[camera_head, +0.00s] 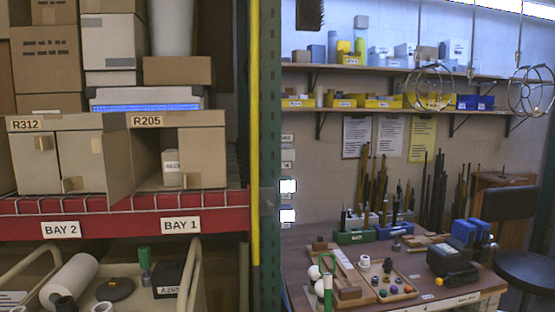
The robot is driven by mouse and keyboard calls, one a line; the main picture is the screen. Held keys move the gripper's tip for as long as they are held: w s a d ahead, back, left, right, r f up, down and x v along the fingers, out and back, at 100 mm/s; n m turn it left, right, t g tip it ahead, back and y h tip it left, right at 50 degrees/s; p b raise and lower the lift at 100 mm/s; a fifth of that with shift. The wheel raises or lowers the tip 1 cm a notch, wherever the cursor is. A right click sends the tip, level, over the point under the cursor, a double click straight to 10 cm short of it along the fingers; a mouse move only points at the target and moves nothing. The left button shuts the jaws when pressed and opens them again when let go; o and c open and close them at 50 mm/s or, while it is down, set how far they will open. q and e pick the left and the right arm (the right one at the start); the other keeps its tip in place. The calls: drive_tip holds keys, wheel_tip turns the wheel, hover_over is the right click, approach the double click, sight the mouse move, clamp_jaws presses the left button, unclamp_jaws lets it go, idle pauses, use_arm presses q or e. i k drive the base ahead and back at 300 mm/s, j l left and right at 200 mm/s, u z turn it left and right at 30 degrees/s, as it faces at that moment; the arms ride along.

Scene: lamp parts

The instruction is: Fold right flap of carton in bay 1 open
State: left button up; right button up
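The carton labelled R205 (146,121) stands on the shelf above the BAY 1 sign (181,225). Its left flap (118,158) is swung outward, showing a dark interior. Its right flap (206,156) looks shut across the right half of the front, with a small tab at its lower left edge. A small labelled box (171,168) sits inside, beside the right flap's edge. Neither of my grippers is in view.
Carton R312 (30,163), both flaps shut, stands left above BAY 2. A yellow-edged green post (270,150) rises right of the bay. Boxes are stacked above. A cart (190,270) with parts stands below. A cluttered workbench (430,290) is at right.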

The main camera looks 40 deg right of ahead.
sight(202, 158)
drive_tip(key=z, duration=0.7)
